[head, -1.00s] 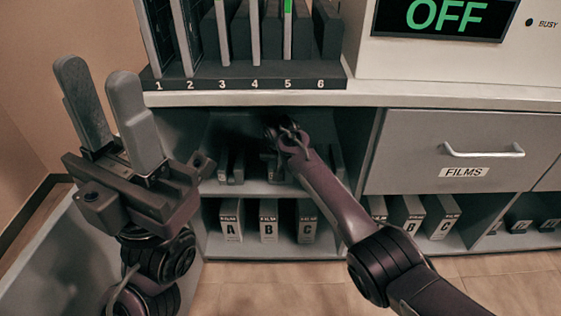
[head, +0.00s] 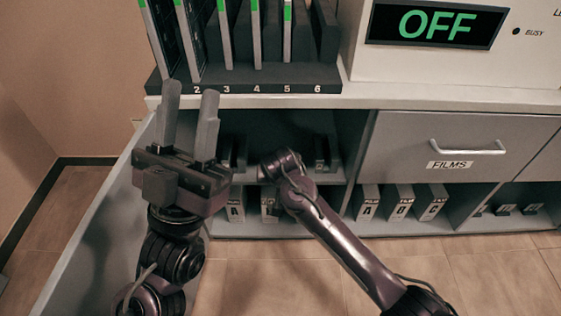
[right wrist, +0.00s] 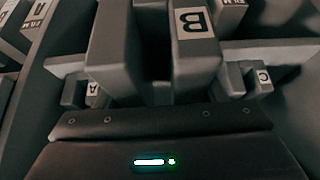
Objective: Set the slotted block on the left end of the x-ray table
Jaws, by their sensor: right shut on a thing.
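My right gripper (right wrist: 155,45) is shut on a grey slotted block (right wrist: 152,94), mostly hidden between the fingers in the right wrist view. My left gripper (head: 189,120) is open and empty, fingers up, in front of the counter's left end. I cannot make out the x-ray table in these views.
The open shelf unit (head: 350,225) holds film boxes (head: 400,202) below. A FILMS drawer (head: 460,150) is shut. A numbered rack (head: 290,75) stands on the counter beside an OFF display (head: 435,27). A grey panel (head: 85,240) runs along the left; floor (head: 270,280) shows in front.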

